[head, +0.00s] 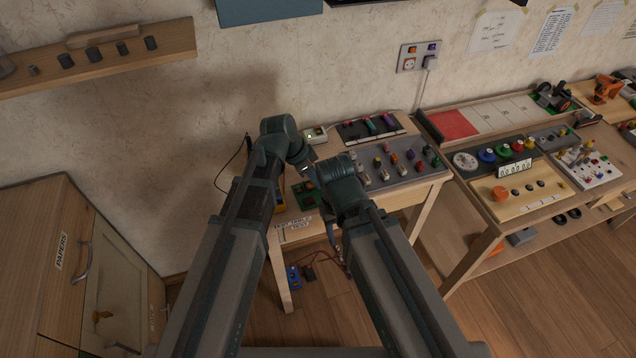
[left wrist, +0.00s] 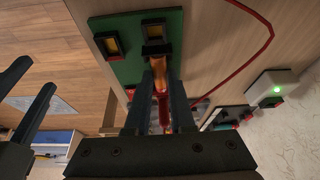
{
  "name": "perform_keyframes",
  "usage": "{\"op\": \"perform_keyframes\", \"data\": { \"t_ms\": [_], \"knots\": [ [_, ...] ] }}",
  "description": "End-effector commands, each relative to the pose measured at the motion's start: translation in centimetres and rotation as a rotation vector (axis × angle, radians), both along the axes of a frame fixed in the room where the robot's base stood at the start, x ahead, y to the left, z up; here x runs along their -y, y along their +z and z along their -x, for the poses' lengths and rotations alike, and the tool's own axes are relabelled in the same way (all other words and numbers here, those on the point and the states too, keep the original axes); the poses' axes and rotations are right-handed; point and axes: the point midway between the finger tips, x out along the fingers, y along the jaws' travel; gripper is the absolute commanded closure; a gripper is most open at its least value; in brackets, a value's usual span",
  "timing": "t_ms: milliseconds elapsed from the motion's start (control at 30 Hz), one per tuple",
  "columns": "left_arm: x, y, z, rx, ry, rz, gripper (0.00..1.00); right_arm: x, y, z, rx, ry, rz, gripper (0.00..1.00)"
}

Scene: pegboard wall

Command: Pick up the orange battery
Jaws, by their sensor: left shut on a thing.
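The orange battery (left wrist: 159,68) is between the fingers of my left gripper (left wrist: 163,76) in the left wrist view. The gripper is shut on it, and the fingers cover much of its sides. Its far end is close to a black holder with a yellow inside (left wrist: 154,31) on a green board (left wrist: 131,61); I cannot tell if they touch. In the head view my left gripper (head: 309,172) is over the table by the green board (head: 303,195), and the battery cannot be made out. My right gripper (left wrist: 36,82) shows two separated, empty fingers at the left of the left wrist view.
A second black holder (left wrist: 110,44) is on the board. A red wire (left wrist: 268,35) curves over the table. A white box with a green light (left wrist: 275,91) stands near the wall. A grey panel of small coloured parts (head: 400,165) lies to the right.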

Motion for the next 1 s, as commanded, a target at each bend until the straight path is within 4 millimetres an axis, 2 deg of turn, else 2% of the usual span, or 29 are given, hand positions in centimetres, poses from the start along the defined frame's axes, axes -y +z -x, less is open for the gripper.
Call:
{"op": "perform_keyframes", "data": {
  "t_ms": [367, 567, 767, 1000],
  "knots": [
    [0.0, 0.0, 0.0, 0.0, 0.0, 0.0, 1.0, 0.0, 0.0, 0.0, 0.0, 0.0, 0.0, 0.5],
    [0.0, 0.7, 0.0, 0.0, 0.0, 0.0, 1.0, 0.0, 0.7, 0.0, 0.0, 0.0, 0.0, 0.5],
    [0.0, 2.6, 0.0, 0.0, 0.0, 0.0, 1.0, 0.0, 2.6, 0.0, 0.0, 0.0, 0.0, 0.5],
    [0.0, 6.3, 0.0, 0.0, 0.0, 0.0, 1.0, 0.0, 6.3, 0.0, 0.0, 0.0, 0.0, 0.5]
  ]
}}
